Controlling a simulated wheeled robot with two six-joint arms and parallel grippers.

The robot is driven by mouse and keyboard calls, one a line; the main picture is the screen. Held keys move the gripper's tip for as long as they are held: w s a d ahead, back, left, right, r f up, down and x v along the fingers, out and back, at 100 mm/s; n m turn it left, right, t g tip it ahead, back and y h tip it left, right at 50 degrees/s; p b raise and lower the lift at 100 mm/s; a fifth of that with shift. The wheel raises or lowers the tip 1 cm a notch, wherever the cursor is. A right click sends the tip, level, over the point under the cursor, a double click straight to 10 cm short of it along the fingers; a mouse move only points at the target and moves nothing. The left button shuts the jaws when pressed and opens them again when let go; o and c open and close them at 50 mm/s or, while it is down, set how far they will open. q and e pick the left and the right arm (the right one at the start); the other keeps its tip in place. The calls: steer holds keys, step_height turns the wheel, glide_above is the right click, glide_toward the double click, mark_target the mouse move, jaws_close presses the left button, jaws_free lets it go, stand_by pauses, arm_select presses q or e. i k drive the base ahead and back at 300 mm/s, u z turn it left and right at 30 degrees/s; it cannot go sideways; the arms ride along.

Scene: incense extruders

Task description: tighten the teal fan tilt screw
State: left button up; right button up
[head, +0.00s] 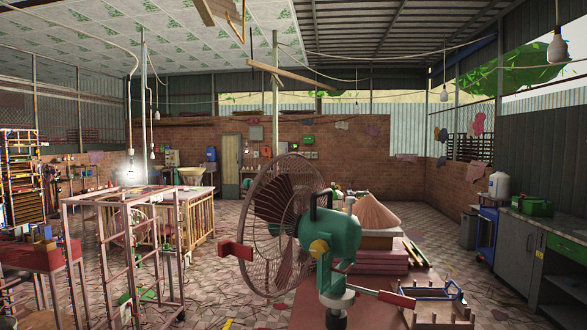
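A teal fan (343,240) with a round dark wire cage (277,215) stands large in the near middle of the head view, its cage facing left. Below the body is a teal and pale neck joint (337,292). A thin bar with a red end piece (397,299) reaches right from near this joint. A red block (235,250) shows at the cage's left edge; I cannot tell what it belongs to. I cannot make out which part is the tilt screw. Neither of my grippers is recognisable in view.
A metal frame (130,240) and a red bench (40,255) stand at left. Stacked reddish slabs (378,258) with a cone-shaped hat (375,213) lie behind the fan. A grey counter (545,228) lines the right wall. Tiled floor (460,255) is open between fan and counter.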

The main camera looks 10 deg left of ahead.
mark_target(319, 247)
steer(key=k, duration=1.1)
steer(key=u, duration=0.25)
steer(key=i, duration=0.7)
steer(key=z, duration=0.25)
